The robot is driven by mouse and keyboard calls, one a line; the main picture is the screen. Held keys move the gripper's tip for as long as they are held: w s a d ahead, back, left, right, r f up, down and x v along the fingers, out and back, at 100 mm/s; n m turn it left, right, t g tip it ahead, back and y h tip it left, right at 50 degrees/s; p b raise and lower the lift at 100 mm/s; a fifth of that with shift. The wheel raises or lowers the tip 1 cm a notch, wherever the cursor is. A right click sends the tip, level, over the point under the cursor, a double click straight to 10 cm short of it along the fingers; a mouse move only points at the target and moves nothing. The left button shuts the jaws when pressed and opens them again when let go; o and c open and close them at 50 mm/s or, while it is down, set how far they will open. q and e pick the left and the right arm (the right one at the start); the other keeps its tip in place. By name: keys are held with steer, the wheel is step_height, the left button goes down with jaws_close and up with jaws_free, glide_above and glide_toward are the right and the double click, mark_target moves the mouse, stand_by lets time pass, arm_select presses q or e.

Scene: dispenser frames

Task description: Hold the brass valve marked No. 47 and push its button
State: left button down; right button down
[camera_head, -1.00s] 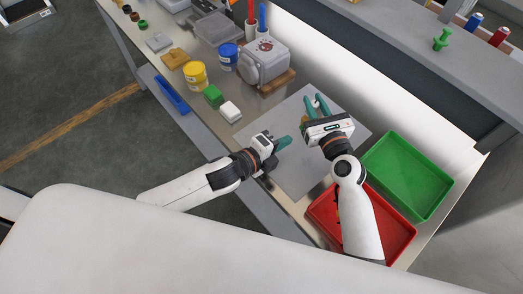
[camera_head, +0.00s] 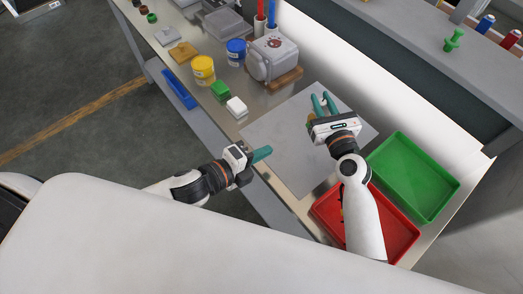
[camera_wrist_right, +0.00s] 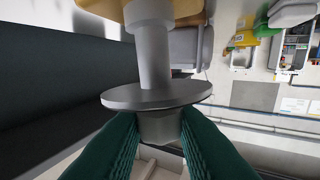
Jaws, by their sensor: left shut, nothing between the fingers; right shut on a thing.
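My right gripper (camera_head: 323,103) is shut on the grey metal end of a valve, above the grey mat. In the right wrist view, the teal fingers (camera_wrist_right: 160,145) clamp this end just below a wide grey disc (camera_wrist_right: 155,95). A grey stem runs up from the disc to the brass-coloured valve body (camera_wrist_right: 183,8), cut off by the top edge. In the head view only a small brass-coloured bit of the valve (camera_head: 311,119) shows beside the fingers. No number or button can be made out. My left gripper (camera_head: 262,154) is shut and empty, apart from the valve, near the mat's left edge.
The grey mat (camera_head: 285,135) is otherwise clear. A green tray (camera_head: 415,175) and a red tray (camera_head: 390,225) lie to the right.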

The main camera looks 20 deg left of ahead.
steer(key=shift+s+f, duration=0.1)
steer(key=shift+f, duration=0.35)
steer(key=c, duration=1.2)
jaws_free()
arm_select(q)
steer(key=shift+w, duration=0.1)
arm_select(e)
steer(key=shift+o, duration=0.3)
steer(key=shift+r, duration=0.2)
steer(key=v, duration=1.2)
